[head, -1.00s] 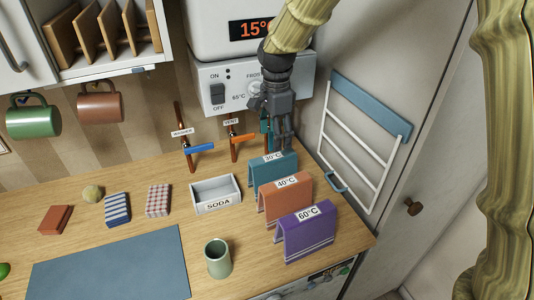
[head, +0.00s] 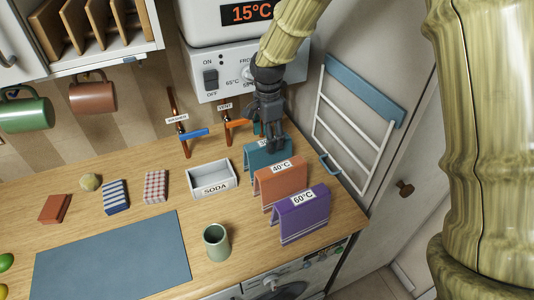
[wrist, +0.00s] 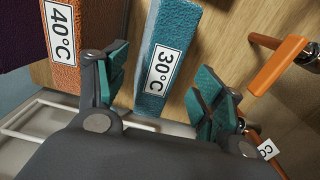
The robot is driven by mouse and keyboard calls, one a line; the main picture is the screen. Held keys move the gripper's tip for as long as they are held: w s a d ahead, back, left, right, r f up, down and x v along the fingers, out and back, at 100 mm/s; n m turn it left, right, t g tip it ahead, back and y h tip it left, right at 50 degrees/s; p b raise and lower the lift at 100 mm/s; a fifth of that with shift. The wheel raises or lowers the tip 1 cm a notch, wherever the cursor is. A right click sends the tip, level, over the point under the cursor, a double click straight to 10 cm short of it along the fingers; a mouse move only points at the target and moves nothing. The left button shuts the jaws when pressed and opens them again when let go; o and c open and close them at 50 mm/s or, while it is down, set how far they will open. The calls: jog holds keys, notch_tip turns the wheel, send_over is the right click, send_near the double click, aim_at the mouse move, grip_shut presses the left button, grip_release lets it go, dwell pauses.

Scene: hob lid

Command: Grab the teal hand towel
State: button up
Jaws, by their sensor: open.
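The teal hand towel (head: 262,157) is draped in a tent shape on the counter, the farthest of three folded towels. In the wrist view the towel (wrist: 172,32) carries a white 30°C label and lies between my open fingers. My gripper (head: 272,145) is right above the towel in the head view and hides part of its top and label. In the wrist view my gripper (wrist: 160,88) has its teal-padded fingertips apart, one on each side of the towel. I cannot tell whether they touch it.
The orange 40°C towel (head: 280,183) and the purple 60°C towel (head: 303,214) stand in front. The soda tray (head: 212,180) is left. Valves with blue (head: 194,134) and orange (head: 236,123) handles are behind. A white rack (head: 350,135) hangs at right.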

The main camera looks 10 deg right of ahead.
aim_at(268, 157)
jog(key=shift+f+p, duration=0.55)
jog(key=shift+f, duration=1.15)
grip_shut()
jog(key=shift+r, duration=0.1)
